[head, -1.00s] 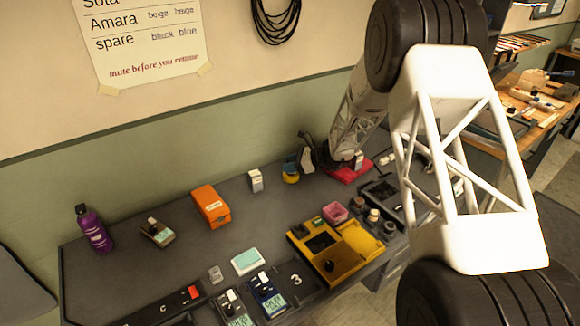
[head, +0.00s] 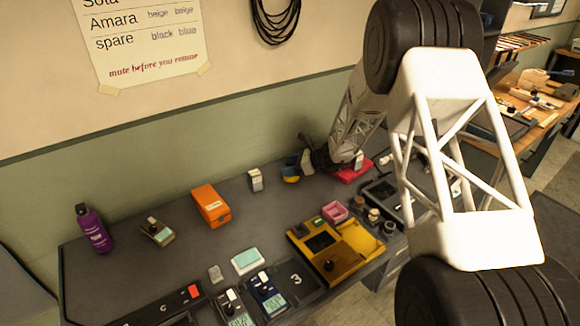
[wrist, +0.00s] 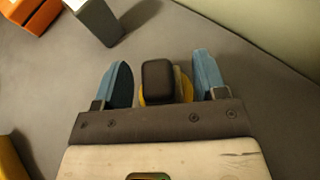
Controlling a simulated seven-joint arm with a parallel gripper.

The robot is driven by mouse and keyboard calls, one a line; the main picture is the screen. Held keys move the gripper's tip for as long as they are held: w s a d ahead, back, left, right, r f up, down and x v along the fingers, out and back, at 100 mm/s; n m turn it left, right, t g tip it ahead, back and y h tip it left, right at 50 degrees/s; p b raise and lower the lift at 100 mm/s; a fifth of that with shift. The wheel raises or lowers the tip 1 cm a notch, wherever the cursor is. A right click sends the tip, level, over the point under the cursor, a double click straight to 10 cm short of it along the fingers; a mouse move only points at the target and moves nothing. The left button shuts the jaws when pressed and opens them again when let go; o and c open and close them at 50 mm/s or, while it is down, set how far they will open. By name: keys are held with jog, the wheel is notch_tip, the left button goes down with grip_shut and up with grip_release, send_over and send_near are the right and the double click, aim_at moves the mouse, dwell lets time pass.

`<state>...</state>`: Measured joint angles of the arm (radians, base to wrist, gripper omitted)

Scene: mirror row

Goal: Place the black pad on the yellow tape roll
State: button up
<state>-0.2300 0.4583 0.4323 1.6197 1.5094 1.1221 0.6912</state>
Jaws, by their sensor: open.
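In the wrist view the black pad (wrist: 157,80) lies between my gripper's two blue fingers. The yellow tape roll (wrist: 186,90) shows under and around its edges, so the pad appears to sit on the roll. My gripper (wrist: 163,78) is open, with a visible gap on each side of the pad. In the head view the yellow tape roll (head: 291,180) is at the back of the table near the wall, partly covered by a blue finger of my gripper (head: 300,165). The pad cannot be made out there.
A grey-white box (head: 255,180) and an orange box (head: 211,207) stand to the left. A red item (head: 352,172) lies just right of my gripper. A yellow tray (head: 352,258) and a pink container (head: 335,212) are nearer the front. The table between is clear.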

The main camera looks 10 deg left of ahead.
jog(key=shift+r, duration=0.15)
jog(key=v, duration=1.2)
jog(key=shift+d, duration=0.1)
dwell(0.6)
jog(key=s+d+r+n+h, duration=0.3)
jog(key=s+d+r+n, duration=0.2)
jog(key=s+r, duration=0.55)
jog(key=s+d+r+n+h, duration=0.35)
jog(key=s+d+r, duration=0.35)
jog(key=s, duration=0.7)
jog(key=s+d+r+n+t+h, duration=0.1)
jog(key=s+d+n+h, duration=0.1)
jog(key=s, duration=0.7)
jog(key=s+d+r+n+h, duration=0.2)
jog(key=s+d+n, duration=0.2)
jog(key=s, duration=0.6)
jog(key=s+d+r+n+t+h, duration=0.1)
jog(key=s+d+r+n+h, duration=0.1)
jog(key=s+d, duration=0.5)
jog(key=s+n+h, duration=0.1)
jog(key=s, duration=0.2)
jog(key=shift+r+t, duration=0.25)
jog(key=shift+t, duration=0.05)
